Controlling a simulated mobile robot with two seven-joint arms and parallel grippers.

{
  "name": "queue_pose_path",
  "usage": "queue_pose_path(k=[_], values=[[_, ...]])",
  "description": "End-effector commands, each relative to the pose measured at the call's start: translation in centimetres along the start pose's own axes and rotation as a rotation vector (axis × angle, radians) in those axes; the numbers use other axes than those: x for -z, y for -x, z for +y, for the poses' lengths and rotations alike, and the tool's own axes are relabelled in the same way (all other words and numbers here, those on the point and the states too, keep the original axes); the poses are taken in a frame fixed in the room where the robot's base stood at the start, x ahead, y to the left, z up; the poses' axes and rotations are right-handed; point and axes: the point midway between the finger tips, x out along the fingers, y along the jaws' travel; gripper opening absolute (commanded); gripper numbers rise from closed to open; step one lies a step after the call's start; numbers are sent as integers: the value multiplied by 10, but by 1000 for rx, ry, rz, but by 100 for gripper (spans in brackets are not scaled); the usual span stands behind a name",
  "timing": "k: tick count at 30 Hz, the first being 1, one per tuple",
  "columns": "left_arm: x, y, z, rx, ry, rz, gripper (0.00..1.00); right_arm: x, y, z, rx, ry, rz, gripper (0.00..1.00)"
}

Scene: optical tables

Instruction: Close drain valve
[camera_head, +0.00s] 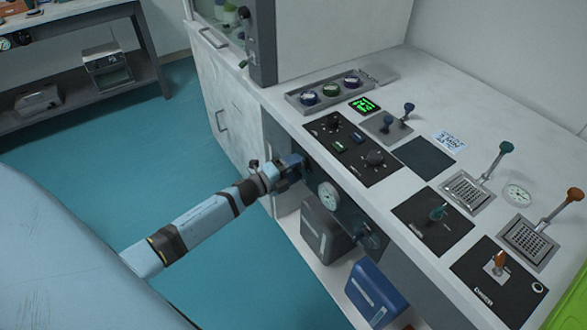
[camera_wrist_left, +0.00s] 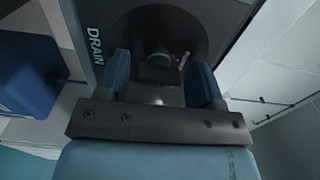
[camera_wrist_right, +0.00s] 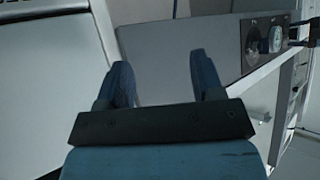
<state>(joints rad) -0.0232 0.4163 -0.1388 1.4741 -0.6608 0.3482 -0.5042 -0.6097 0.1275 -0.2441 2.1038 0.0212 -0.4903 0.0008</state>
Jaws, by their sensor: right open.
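The drain valve (camera_wrist_left: 159,60) is a dark round knob with a small pale lever, set in a black round plate marked DRAIN in the left wrist view. My left gripper (camera_wrist_left: 163,84) has its two blue fingers apart, one on either side of the valve in that view. I cannot tell whether they touch it. In the head view, my left gripper (camera_head: 296,166) is at the left end of the bench's front panel and hides the valve. My right gripper (camera_wrist_right: 163,82) is open and empty in the right wrist view, away from the panel.
A gauge (camera_head: 330,195) and another knob (camera_head: 372,238) sit right of my left gripper on the front panel. Grey (camera_head: 325,228) and blue (camera_head: 374,292) containers stand below. The bench top carries control panels (camera_head: 352,148) and levers (camera_head: 487,165). The teal floor (camera_head: 90,180) is clear.

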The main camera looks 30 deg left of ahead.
Motion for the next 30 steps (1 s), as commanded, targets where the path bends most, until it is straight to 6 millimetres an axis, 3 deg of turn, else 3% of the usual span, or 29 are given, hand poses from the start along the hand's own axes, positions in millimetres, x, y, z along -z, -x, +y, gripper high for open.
queue_pose_path(k=[10, 14, 24, 30], values=[[0, 3, 2, -3, -1, -1, 70, 0, 0, 0, 0, 0, 1, 61], [0, 16, 2, -4, -1, -1, 70, 1, 0, 0, 0, 0, 1, 61], [0, 91, 2, -6, 0, -1, 70, 2, 1, 0, 0, -2, 0, 61], [0, 124, 1, -4, 0, 0, 70, 2, 1, 0, 0, -2, -2, 61]])
